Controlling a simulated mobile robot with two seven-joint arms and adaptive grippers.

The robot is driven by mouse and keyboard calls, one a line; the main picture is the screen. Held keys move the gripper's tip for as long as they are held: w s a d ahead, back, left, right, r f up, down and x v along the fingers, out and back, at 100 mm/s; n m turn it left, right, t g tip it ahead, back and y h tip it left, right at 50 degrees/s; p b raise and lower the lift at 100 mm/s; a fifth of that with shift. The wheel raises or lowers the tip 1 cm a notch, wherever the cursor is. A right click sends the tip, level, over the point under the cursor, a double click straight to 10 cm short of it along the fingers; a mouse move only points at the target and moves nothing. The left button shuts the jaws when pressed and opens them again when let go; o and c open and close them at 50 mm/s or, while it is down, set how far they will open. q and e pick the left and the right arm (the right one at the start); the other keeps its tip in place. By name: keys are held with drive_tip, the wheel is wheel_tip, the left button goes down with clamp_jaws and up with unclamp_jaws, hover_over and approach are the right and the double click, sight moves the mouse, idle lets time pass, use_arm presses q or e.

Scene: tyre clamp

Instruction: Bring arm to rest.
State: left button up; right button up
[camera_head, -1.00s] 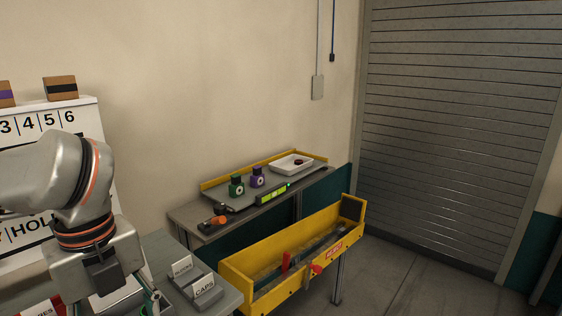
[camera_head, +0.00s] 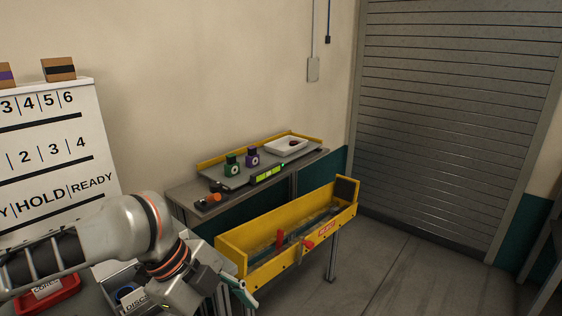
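My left arm (camera_head: 125,228) comes in from the left, low over the grey table, and its wrist bends down at the lower middle-left. The wrist end (camera_head: 183,290) hangs close to the left end of the yellow trough. A teal-tipped part (camera_head: 246,297) of the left gripper shows at the bottom, but the fingertips are not clear enough to tell open from shut. No held object can be made out. My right gripper is not in view.
A yellow trough (camera_head: 250,255) with red clamp handles stands right of the wrist. Behind it, a shelf (camera_head: 185,192) carries a green block (camera_head: 232,168), a purple block (camera_head: 252,157) and a white tray (camera_head: 276,148). A red bin (camera_head: 62,297) sits lower left.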

use_arm(q)
drive_tip(key=w+d+f+n+t+h, duration=0.5)
drive_tip(key=w+d+f+n, duration=0.1)
drive_tip(key=d+f+n, duration=0.25)
drive_tip(key=a+f+n+t+y, duration=0.2)
drive_tip(key=a+f+n+t, duration=0.25)
drive_tip(key=f, duration=0.45)
drive_tip(key=s+a+f+n+y, duration=0.5)
drive_tip(key=s+a+f, duration=0.8)
drive_tip(key=a+f, duration=0.2)
drive_tip(key=shift+a+f+t+y, duration=0.3)
drive_tip(key=shift+a+t, duration=0.05)
drive_tip(key=shift+a, duration=0.15)
drive_tip(key=shift+w, duration=0.1)
